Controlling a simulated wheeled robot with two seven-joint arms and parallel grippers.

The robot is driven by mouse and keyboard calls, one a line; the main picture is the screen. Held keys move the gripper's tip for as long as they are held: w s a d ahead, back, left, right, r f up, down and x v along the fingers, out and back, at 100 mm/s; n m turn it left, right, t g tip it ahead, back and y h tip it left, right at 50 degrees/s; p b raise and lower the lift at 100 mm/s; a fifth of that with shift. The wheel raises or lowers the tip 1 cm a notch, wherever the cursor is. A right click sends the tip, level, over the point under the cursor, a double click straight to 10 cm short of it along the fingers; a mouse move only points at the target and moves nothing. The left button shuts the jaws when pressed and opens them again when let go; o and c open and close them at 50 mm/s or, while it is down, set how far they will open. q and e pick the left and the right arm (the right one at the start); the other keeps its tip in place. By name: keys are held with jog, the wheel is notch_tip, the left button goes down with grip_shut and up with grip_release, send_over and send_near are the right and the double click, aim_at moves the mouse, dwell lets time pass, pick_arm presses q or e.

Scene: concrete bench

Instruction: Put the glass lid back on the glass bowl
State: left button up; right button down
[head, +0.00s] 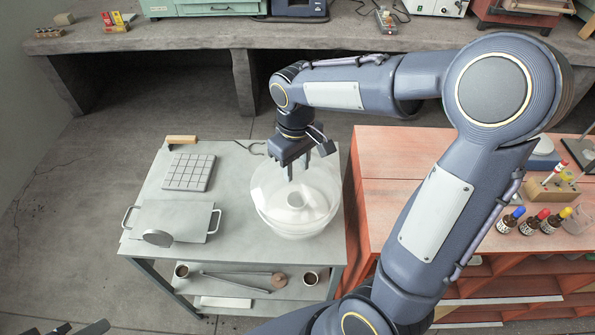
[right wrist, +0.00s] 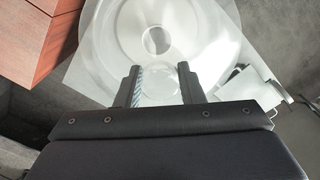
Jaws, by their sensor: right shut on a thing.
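The clear glass bowl (head: 292,226) stands at the right end of the grey table in the head view. The glass lid (head: 262,184) is over the bowl's mouth, with its clear outline overlapping the bowl. I cannot tell whether its rim touches the bowl. My right gripper (head: 296,172) points down above the bowl and is shut on the lid. In the right wrist view, my fingers (right wrist: 158,84) stand either side of a clear part of the lid, with glass rings beyond. Dark tips at the head view's lower left edge look like my left gripper (head: 82,328); its jaws are unclear.
The grey table (head: 237,185) also holds a gridded tile block (head: 188,171), a metal tray with handles (head: 180,218) and a wooden-handled tool (head: 182,139). An orange bench (head: 385,165) with dropper bottles (head: 530,222) stands close on the right. Cups sit on the lower shelf.

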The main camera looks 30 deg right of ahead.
aim_at(297, 178)
jog(key=f, duration=0.3)
jog(key=shift+w+d+f, duration=0.1)
jog(key=shift+w+d, duration=0.15)
jog(key=shift+d, duration=0.05)
jog(key=shift+f, duration=0.35)
jog(key=shift+f+b, duration=0.45)
jog(key=shift+f, duration=0.15)
jog(key=c, duration=0.9)
grip_release()
jog(key=shift+c, duration=0.2)
